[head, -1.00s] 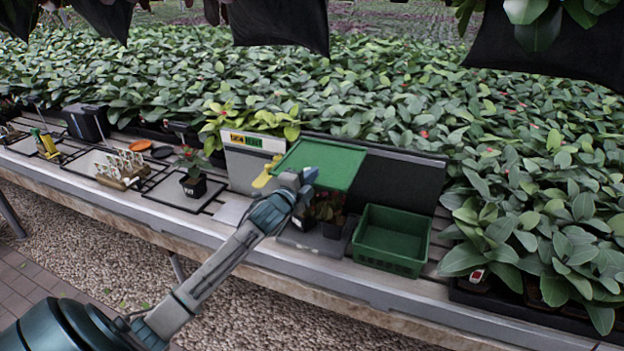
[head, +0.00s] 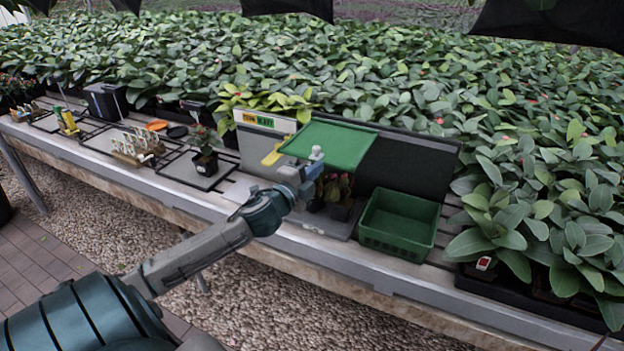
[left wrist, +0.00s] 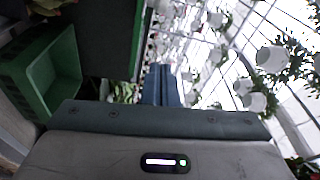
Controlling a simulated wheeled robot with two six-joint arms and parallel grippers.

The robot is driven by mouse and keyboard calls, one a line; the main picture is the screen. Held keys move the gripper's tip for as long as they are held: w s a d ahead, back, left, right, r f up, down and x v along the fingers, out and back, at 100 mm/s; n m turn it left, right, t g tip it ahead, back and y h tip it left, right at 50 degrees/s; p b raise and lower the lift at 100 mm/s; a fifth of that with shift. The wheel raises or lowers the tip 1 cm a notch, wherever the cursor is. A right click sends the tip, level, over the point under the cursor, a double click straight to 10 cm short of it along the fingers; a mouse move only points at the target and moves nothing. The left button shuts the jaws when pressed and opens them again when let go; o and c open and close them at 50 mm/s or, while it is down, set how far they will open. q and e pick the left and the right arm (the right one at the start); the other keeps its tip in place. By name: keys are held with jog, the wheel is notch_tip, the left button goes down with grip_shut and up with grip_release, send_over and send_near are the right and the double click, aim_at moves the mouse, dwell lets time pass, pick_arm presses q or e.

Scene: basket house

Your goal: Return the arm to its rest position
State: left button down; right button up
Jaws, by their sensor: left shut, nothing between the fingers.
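My left arm reaches in from the lower left in the head view. My left gripper (head: 308,175) is at the bench's front edge, in front of a potted plant (head: 338,192) and below a tilted green panel (head: 329,145). It looks small and partly overlaps the plant behind it. In the left wrist view the dark blue fingers (left wrist: 161,86) are together with nothing between them. The grey gripper body with a lit strip fills the bottom of that view. My right gripper is in neither view.
A green basket (head: 372,239) stands on the bench right of the gripper and also shows in the left wrist view (left wrist: 68,60). A small potted plant (head: 204,160) and a rack of white labels (head: 137,147) stand to the left. Dense plants fill the back. Gravel lies in front.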

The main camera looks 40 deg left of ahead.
pick_arm(q)
jog(key=shift+s, duration=0.65)
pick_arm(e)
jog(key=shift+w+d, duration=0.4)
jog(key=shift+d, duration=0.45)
